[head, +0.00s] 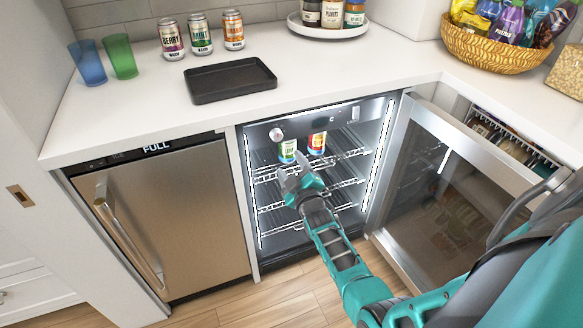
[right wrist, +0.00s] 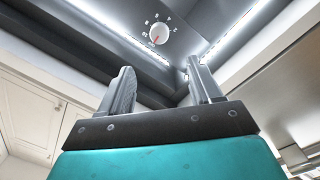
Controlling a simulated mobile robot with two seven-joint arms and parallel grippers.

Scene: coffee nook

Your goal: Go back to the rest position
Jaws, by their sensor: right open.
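My right gripper (head: 294,172) is in front of the open drinks fridge (head: 252,210), near the top shelf. In the right wrist view its two fingers (right wrist: 160,88) stand apart with nothing between them. Two cans stand on the top fridge shelf: a green and white one (head: 287,150) just behind the fingers, and a red and yellow one (head: 317,142) to its right. In the head view the gripper overlaps the lower part of the green and white can; the fingers are not closed on it. My left gripper is not in view.
The fridge's glass door (head: 455,200) stands open to the right, close to my right arm. A shut steel appliance (head: 170,220) is on the left. The counter above holds a black tray (head: 230,80), several cans, two cups and a snack basket (head: 495,47).

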